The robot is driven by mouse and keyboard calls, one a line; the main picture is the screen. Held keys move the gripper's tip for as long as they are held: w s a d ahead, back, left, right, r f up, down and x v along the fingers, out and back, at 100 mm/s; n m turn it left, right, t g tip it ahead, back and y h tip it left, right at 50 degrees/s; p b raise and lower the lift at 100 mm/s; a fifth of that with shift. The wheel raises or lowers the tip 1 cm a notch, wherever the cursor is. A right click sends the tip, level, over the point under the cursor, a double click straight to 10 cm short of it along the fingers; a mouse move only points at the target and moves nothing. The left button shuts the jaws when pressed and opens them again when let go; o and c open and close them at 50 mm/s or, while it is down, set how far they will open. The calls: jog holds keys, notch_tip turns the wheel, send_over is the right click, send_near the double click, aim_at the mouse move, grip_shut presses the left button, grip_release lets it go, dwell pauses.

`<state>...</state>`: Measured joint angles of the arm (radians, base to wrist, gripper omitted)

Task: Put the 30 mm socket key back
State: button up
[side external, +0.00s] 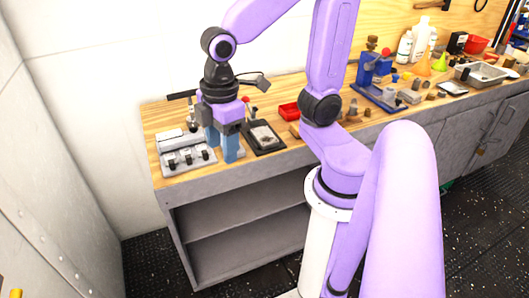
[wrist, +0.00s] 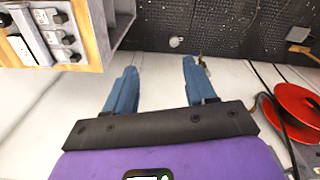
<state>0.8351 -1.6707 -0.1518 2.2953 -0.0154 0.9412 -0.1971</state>
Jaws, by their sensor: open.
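My gripper (side external: 222,153) is at the left end of the wooden bench, its blue fingers pointing down beside a grey holder (side external: 183,165) with several black pieces on its front. In the wrist view my gripper (wrist: 160,68) is open, with nothing between the fingers. The holder (wrist: 22,48) shows there at the upper left, clear of the fingers. A dark T-shaped handle (side external: 181,95) stands behind the holder in the side view, partly hidden by my arm. I cannot tell which piece is the 30 mm socket key; no size mark is readable.
A dark tray (side external: 263,138) lies right of my gripper, with a red bin (side external: 289,111) behind it. A blue press-like tool (side external: 375,75), bottles (side external: 405,46) and small parts crowd the bench's right. A red reel (wrist: 296,112) shows at the wrist view's right.

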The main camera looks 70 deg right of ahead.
jog(key=s+d+f, duration=0.2)
jog(key=s, duration=0.6)
jog(key=shift+s+n, duration=0.25)
jog(key=shift+n, duration=0.05)
jog(key=shift+o, duration=0.3)
dwell(0.9)
